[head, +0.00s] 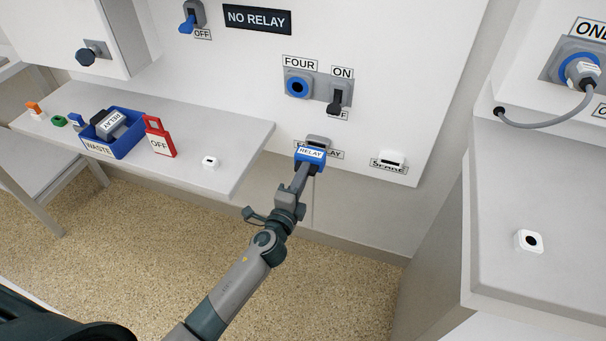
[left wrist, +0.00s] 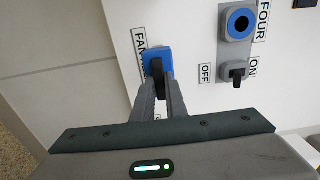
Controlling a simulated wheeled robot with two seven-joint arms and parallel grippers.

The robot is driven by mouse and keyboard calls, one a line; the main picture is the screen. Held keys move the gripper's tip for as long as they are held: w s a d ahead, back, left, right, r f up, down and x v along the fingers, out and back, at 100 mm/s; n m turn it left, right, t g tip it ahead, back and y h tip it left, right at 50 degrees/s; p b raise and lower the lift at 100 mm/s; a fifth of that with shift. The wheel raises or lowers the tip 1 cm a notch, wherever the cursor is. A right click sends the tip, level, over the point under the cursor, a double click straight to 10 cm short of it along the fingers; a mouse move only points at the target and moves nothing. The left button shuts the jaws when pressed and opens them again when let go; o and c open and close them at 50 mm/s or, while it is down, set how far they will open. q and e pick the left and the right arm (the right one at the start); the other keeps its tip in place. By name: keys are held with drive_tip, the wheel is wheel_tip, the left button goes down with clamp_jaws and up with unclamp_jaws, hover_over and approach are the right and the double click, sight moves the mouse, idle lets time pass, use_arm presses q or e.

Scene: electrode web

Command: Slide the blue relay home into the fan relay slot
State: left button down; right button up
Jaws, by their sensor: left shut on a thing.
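The blue relay (head: 310,155), with a white RELAY label on top, is at the fan relay slot (head: 318,140) low on the white wall panel. My left gripper (head: 303,174) is shut on the relay's dark grip and points at the panel. In the left wrist view the blue relay (left wrist: 153,58) lies between the fingertips and the panel, over the FAN label (left wrist: 139,48). The relay and gripper hide most of the slot and label, so I cannot tell how deep the relay sits. My right gripper is not in view.
A blue FOUR socket (head: 298,85) and an ON/OFF switch (head: 338,98) sit above the slot. A SPARE slot (head: 390,160) is to its right.

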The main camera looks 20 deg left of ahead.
use_arm(q)
drive_tip(key=shift+w+d, duration=0.1)
drive_tip(key=shift+w, duration=1.65)
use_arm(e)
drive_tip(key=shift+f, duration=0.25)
use_arm(q)
drive_tip(key=c, duration=1.7)
unclamp_jaws()
